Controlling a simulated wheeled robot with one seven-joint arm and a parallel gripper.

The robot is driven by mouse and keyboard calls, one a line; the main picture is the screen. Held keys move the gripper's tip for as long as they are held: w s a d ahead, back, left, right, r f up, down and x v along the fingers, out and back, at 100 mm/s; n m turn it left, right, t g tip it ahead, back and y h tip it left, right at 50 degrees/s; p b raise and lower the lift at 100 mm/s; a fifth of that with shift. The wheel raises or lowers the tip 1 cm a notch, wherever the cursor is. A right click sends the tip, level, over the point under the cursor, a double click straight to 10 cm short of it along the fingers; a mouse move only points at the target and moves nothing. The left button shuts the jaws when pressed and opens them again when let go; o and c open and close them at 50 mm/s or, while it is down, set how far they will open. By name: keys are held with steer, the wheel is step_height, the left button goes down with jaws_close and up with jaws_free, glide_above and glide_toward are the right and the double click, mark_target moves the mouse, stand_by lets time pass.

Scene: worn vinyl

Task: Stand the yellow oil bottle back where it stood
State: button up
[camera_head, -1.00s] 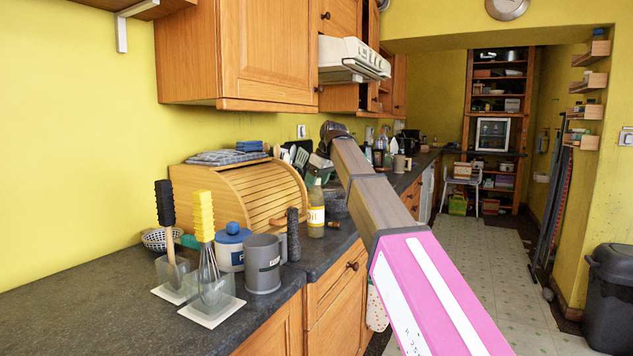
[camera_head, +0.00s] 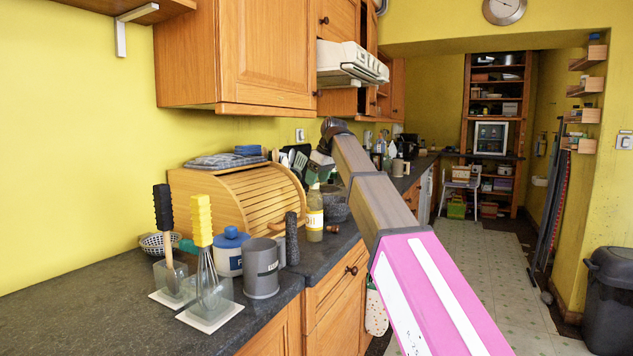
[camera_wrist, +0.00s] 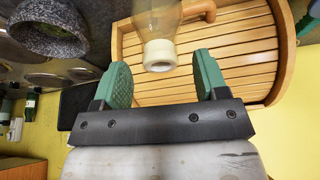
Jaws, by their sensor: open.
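The yellow oil bottle (camera_head: 315,216) stands upright on the dark worktop, in front of the right end of the wooden bread bin (camera_head: 240,203). It has a pale label and a clear upper part. In the wrist view, its cream cap (camera_wrist: 159,54) points toward my gripper (camera_wrist: 160,68). The two green fingers are open and spread, with the cap between or just beyond their tips. Neither finger visibly touches it. In the head view my gripper (camera_head: 319,164) is small and partly hidden at the arm's end, just above the bottle.
A grey stone bowl (camera_head: 335,204) stands close behind the bottle; it also shows in the wrist view (camera_wrist: 48,30). A dark cylinder (camera_head: 292,236), a grey mug (camera_head: 262,268) and a blue-lidded jar (camera_head: 231,250) stand nearer. Wall cupboards (camera_head: 240,55) hang above. The near-left worktop is clear.

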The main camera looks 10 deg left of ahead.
steer(key=shift+v, duration=2.7)
steer(key=v, duration=1)
steer(key=shift+r, duration=0.4)
steer(key=shift+d, duration=0.15)
steer(key=d+f+m+h, duration=0.15)
steer(key=d+f, duration=0.25)
steer(key=f, duration=0.9)
steer(key=d+f+m, duration=0.3)
steer(key=d+f, duration=0.2)
steer(key=f, duration=0.9)
steer(key=d+f+m, duration=0.2)
steer(key=d+f, duration=0.2)
steer(key=f, duration=0.9)
steer(key=s+d+f+m, duration=0.2)
steer(key=s+d+f, duration=0.3)
steer(key=f, duration=0.5)
steer(key=s+d+f+m+g+h, duration=0.1)
steer(key=s+d+f+m, duration=0.1)
steer(key=s+d+f, duration=0.3)
steer(key=s+d+f+m+g+h, duration=0.1)
steer(key=s+d+f, duration=0.4)
steer(key=s+f, duration=0.7)
step_height(320, 180, down, 5)
steer(key=shift+d+r+m, duration=0.2)
steer(key=shift+d+m, duration=0.1)
steer(key=shift+m, duration=0.25)
